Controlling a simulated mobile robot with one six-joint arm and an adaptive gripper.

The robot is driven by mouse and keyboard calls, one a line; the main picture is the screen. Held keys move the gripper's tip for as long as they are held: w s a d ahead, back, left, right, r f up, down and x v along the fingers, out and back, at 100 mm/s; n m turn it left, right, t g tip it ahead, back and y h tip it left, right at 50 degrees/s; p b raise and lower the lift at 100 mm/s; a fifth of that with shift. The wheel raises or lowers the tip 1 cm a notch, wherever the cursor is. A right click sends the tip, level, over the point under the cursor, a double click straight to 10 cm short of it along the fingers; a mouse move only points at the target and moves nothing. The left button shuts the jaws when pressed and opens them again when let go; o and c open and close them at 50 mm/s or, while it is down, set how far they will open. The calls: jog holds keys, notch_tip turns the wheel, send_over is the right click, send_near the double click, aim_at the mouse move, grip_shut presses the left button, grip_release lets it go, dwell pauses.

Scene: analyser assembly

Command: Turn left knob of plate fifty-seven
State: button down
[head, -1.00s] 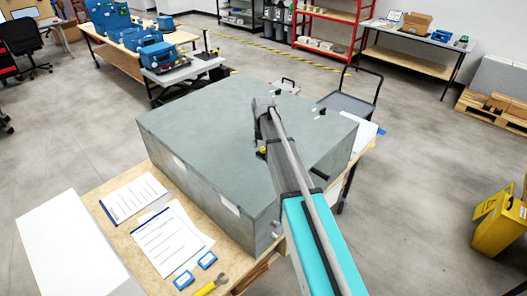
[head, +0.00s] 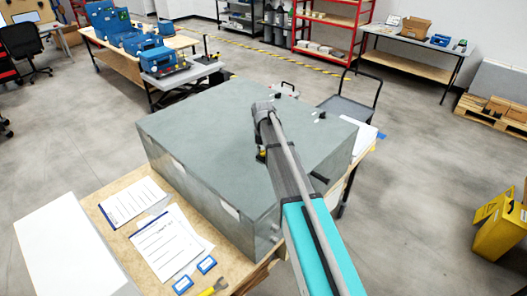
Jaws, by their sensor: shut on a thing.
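A large grey box-shaped housing (head: 200,130) sits on a wooden table. Two small black knob-like parts show near its far right edge, one left (head: 278,97) and one right (head: 320,114), with small pale marks beside them. I cannot read any plate number, so I cannot tell which is plate fifty-seven. My arm reaches over the housing from the lower right, its grey joint above the top face. A small dark part with a yellow spot (head: 261,157) shows just left of the arm; I cannot tell what it is.
Printed sheets (head: 165,240), two blue-edged cards (head: 206,264) and a yellow-handled tool (head: 213,287) lie at the table's front. A dark cart (head: 350,106) stands behind the housing. A yellow bin (head: 500,230) stands at right, with open floor between.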

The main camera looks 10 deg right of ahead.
jog(key=shift+a, duration=0.1)
jog(key=shift+m, duration=0.4)
